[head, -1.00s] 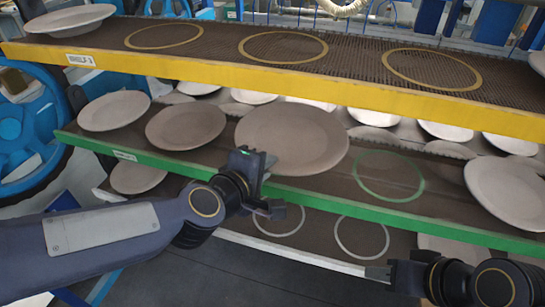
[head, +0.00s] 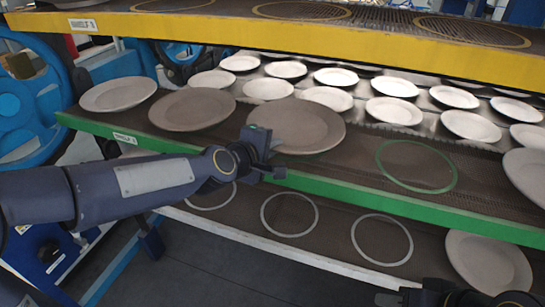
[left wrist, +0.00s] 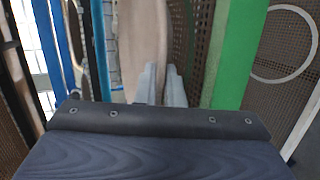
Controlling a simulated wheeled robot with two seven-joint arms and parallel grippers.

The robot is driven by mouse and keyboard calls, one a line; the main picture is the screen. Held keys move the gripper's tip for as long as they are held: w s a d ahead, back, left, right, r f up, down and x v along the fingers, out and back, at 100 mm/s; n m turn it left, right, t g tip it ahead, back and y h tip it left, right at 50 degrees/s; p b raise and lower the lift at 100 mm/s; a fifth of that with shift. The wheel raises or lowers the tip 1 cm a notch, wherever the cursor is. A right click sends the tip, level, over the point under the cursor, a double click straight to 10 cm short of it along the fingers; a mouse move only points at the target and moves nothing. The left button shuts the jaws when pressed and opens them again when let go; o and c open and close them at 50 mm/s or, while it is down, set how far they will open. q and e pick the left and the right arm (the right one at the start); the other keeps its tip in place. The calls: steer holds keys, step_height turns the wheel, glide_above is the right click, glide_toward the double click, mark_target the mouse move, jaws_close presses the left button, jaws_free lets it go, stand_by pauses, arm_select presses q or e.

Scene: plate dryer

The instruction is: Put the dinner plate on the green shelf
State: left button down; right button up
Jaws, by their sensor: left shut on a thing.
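The dinner plate (head: 300,124), round and grey-brown, is over the middle of the green shelf (head: 330,193). It looks almost level and covers the shelf spot beneath it. I cannot tell whether it touches the shelf. My left gripper (head: 272,155) is shut on its front rim. In the left wrist view the plate (left wrist: 145,40) shows edge-on between my left fingers (left wrist: 162,85), beside the green shelf edge (left wrist: 238,50). My right gripper (head: 388,299) is only partly visible at the bottom right, away from the plate, and its jaws are unclear.
On the green shelf, two plates (head: 118,93) (head: 190,108) stand to the left and one (head: 528,175) at the right. An empty green ring (head: 415,165) lies right of the held plate. The yellow shelf (head: 300,45) is above. A lower shelf has white rings (head: 290,213).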

arm_select(q)
steer(key=shift+f, duration=0.25)
arm_select(e)
steer(key=shift+f, duration=0.3)
arm_select(q)
steer(key=shift+f, duration=0.1)
arm_select(e)
steer(key=shift+f, duration=0.1)
arm_select(q)
steer(key=c, duration=1.8)
jaws_free()
steer(key=shift+f, duration=0.15)
